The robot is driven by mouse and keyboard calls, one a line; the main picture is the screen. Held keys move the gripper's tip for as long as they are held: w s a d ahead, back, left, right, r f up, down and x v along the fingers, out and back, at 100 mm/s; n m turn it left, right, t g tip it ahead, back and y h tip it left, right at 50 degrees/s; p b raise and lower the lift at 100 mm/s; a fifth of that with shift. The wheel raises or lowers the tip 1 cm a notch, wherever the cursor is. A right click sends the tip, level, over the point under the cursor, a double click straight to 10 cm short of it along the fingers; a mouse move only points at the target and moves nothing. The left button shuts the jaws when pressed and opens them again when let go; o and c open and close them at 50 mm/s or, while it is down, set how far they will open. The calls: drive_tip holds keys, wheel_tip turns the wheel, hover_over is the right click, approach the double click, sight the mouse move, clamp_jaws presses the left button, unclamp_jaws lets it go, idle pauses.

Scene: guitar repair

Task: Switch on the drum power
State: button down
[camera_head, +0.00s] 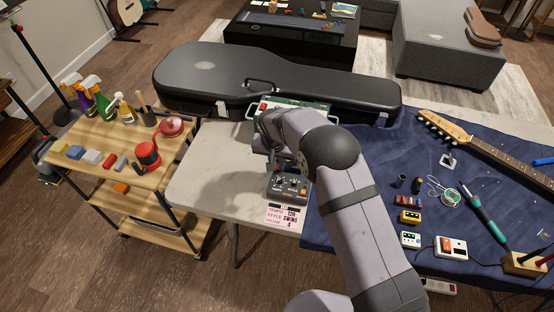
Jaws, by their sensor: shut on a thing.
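The drum machine (288,188) is a small dark grey box with several knobs on its top. It lies on the pale table near the front edge, left of the blue cloth. A pink note (284,217) in front of it reads tempo 120, style swing, and a volume line. My gripper (280,168) is over the back part of the drum machine, pointing down. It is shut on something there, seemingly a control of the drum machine. My wrist and forearm hide most of the fingers and the machine's back edge, so the switch's position cannot be told.
A black guitar case (200,78) lies behind, with a green box (310,106) in front of it. The blue cloth (340,222) at right holds pedals, a soldering iron (485,213) and a guitar neck (500,155). A wooden cart (92,180) stands left. Table left of the machine is clear.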

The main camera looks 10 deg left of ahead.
drive_tip(key=shift+w+g+b, duration=0.3)
drive_tip(key=shift+g+b, duration=0.05)
drive_tip(key=shift+g, duration=0.45)
drive_tip(key=shift+r+g, duration=0.1)
drive_tip(key=shift+g, duration=0.2)
drive_tip(key=c, duration=1.8)
unclamp_jaws()
drive_tip(key=shift+o, duration=0.2)
wheel_tip(320, 180, up, 7)
drive_tip(key=b, duration=0.2)
drive_tip(key=shift+s+r, duration=0.2)
drive_tip(key=shift+s, duration=0.05)
